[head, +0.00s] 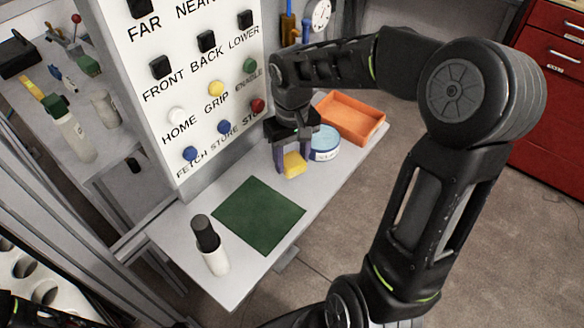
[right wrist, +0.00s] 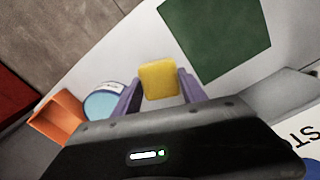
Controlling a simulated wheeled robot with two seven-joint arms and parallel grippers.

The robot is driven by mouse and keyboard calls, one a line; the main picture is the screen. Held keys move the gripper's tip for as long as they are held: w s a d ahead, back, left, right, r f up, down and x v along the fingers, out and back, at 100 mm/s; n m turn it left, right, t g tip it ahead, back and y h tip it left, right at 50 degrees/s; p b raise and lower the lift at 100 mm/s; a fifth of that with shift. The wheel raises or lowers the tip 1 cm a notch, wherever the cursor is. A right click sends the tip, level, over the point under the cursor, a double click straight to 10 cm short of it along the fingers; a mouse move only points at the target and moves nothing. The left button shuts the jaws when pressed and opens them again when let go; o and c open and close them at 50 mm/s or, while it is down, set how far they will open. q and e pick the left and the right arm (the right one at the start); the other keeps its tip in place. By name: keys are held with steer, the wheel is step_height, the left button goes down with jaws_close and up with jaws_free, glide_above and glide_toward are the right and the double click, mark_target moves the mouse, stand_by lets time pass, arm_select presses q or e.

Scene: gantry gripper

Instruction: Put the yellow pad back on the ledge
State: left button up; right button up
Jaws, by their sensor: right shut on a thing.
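The yellow pad (head: 294,165) is a small block between the two purple-grey fingers of my right gripper (head: 291,160), which is shut on it. It also shows between the fingertips in the right wrist view (right wrist: 159,80). The pad is over the white ledge (head: 318,180) below the button panel, between the green mat and the blue-and-white round tub. I cannot tell whether its underside touches the ledge. My left gripper is not in view.
On the ledge are a green mat (head: 258,214), a white bottle with a black top (head: 213,250), a blue-and-white tub (head: 325,145) and an orange tray (head: 352,117). The white button panel (head: 205,80) rises behind. The ledge's front strip is bare.

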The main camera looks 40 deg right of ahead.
mark_target(292, 170)
steer(key=shift+f, duration=0.2)
steer(key=shift+f, duration=1.8)
steer(key=shift+f, duration=0.15)
steer(key=o, duration=1.3)
step_height(292, 170, up, 12)
steer(key=shift+r, duration=0.2)
steer(key=shift+s, duration=0.1)
